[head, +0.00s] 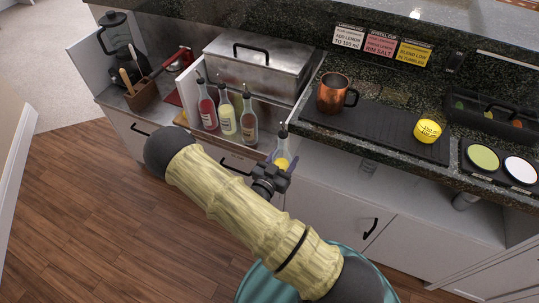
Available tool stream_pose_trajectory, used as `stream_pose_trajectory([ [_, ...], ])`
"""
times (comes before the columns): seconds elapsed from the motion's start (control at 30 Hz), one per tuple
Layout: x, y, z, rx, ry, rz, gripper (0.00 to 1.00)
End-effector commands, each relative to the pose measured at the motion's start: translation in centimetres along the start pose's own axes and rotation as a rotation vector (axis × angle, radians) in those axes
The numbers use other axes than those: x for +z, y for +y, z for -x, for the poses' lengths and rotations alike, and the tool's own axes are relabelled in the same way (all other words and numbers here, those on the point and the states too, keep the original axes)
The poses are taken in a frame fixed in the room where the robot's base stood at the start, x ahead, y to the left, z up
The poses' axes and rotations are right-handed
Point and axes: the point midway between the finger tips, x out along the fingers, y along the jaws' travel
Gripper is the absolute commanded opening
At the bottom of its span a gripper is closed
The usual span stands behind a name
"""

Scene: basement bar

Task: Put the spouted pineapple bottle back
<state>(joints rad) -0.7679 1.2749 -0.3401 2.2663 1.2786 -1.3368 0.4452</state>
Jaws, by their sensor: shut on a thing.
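My gripper (275,174) is shut on a clear spouted bottle with yellow contents, the pineapple bottle (282,157). The bottle is upright or nearly so, with its dark spout at the top. My gripper hides its lower part. It is in front of the counter's edge, to the right of a row of three other spouted bottles: a red one (207,112), a pale yellow one (227,117) and a clear one with an orange-brown label (249,123). These stand on a low wooden-edged ledge (225,142) in front of the steel box. I cannot tell whether the held bottle touches anything.
A steel lidded box (257,66) stands behind the bottles. A copper mug (335,93) and a yellow jigger-like cup (428,131) are on the raised dark counter to the right. A blender (118,42) and a wooden utensil holder (141,95) are at left.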

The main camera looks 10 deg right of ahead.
Motion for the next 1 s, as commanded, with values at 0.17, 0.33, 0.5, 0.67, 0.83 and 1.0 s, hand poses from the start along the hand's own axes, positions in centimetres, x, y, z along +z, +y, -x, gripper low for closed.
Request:
stream_pose_trajectory([
  [0.17,1.8,0.2,0.7,0.083,0.001,-0.004,0.15],
  [0.33,2.9,0.4,1.3,0.141,0.002,-0.004,0.15],
  [0.5,2.4,-0.7,1.2,0.141,0.003,-0.007,0.15],
  [0.67,0.8,-3.5,0.2,0.063,0.002,-0.007,0.15],
  [0.83,-1.6,-6.4,-1.1,-0.022,0.004,-0.007,0.15],
  [1.0,-5.5,-8.6,-4.0,-0.096,0.007,-0.01,0.15],
])
